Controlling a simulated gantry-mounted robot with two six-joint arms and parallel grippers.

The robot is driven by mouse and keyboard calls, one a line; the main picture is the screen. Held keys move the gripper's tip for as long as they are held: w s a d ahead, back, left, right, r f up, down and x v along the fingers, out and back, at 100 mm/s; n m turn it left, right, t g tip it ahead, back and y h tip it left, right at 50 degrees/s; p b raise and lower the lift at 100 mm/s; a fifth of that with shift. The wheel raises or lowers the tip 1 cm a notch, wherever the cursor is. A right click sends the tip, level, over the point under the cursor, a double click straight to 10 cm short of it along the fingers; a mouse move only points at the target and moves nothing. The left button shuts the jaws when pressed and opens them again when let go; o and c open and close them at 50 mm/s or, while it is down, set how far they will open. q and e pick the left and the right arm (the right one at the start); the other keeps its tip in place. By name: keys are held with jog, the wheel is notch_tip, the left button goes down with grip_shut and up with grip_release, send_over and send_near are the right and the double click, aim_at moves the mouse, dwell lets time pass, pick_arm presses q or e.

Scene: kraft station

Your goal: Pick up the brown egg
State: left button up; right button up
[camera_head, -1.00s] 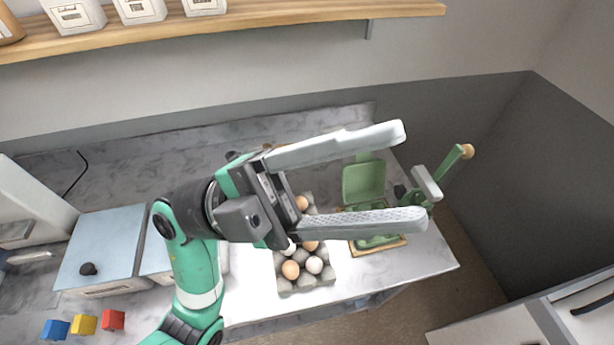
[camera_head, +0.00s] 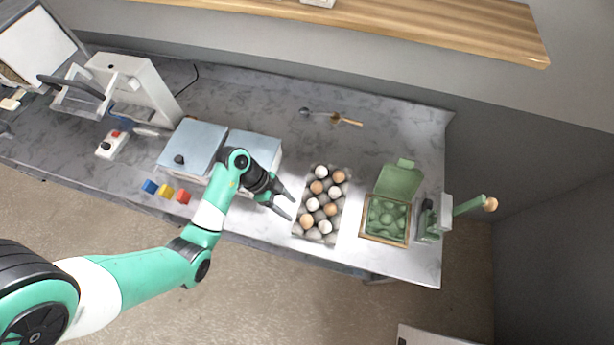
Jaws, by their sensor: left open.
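Several brown eggs sit among white eggs in a grey egg tray (camera_head: 342,214). One brown egg (camera_head: 306,221) is at the tray's near left, another brown egg (camera_head: 330,209) is in the middle right, another brown egg (camera_head: 316,187) is at the upper left, and another brown egg (camera_head: 339,177) is at the far right. My left gripper (camera_head: 293,210) is open and empty, its fingertips pointing right at the tray's left edge. It appears apart from the eggs. My right gripper is not in view.
Pale blue-lidded boxes (camera_head: 194,142) and coloured blocks (camera_head: 166,191) are left. Utensils (camera_head: 345,120) lie behind; the counter there is mostly clear.

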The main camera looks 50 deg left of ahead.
aim_at(304, 218)
pick_arm(q)
jog(key=x, duration=0.3)
jog(key=shift+w+d+f+b, duration=0.15)
jog(key=shift+f+b, duration=0.05)
jog(key=shift+b, duration=0.1)
jog(key=b+x, duration=0.2)
jog(key=x, duration=0.3)
jog(key=shift+w+d+r, duration=0.1)
jog(key=shift+w, duration=0.05)
jog(key=c, duration=0.5)
